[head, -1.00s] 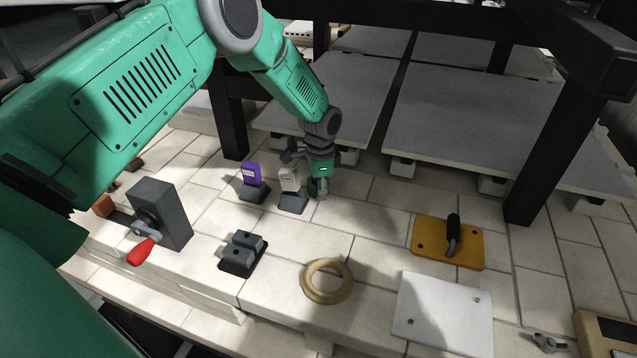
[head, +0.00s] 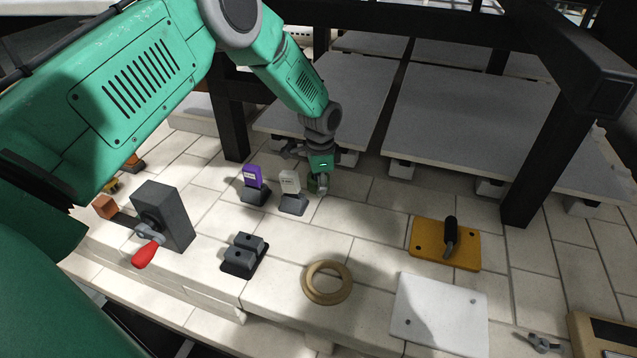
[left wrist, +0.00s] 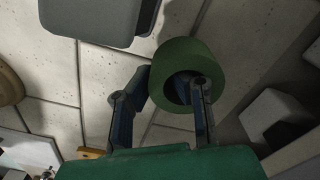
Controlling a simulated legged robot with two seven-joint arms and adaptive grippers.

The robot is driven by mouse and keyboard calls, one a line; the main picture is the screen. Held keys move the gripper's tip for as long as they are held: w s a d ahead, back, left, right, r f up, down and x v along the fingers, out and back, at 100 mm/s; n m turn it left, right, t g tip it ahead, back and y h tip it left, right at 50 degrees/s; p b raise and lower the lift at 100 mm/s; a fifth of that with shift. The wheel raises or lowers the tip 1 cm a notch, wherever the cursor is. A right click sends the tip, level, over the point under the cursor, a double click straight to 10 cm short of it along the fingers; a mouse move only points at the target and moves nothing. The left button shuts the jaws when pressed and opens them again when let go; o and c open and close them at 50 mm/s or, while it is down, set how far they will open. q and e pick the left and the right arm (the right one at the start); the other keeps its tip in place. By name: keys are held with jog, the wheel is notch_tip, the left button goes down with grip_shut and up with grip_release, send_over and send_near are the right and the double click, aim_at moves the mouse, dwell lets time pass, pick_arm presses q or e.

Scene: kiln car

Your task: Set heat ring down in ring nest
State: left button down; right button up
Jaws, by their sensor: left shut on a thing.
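My left gripper (head: 322,188) is shut on a thick green ring (left wrist: 178,68), which I take to be the heat ring. In the left wrist view, one finger is inside the ring's hole and the other is outside its wall. In the head view the green ring (head: 313,185) is small and partly hidden at the fingertips, just right of the white card's stand. I cannot tell whether it touches the bricks. A round tan ring-shaped holder (head: 327,282), likely the ring nest, lies flat at the front, well apart from the gripper. My right gripper is not in view.
A white-card stand (head: 292,204) and a purple-card stand (head: 253,188) are close left of the gripper. A dark two-block holder (head: 242,256), a white plate (head: 440,312) and a yellow plate with handle (head: 430,242) surround the tan holder. Bare bricks separate them.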

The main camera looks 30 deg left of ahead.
pick_arm(q)
jog(key=shift+r+p, duration=1.55)
jog(key=shift+r, duration=0.5)
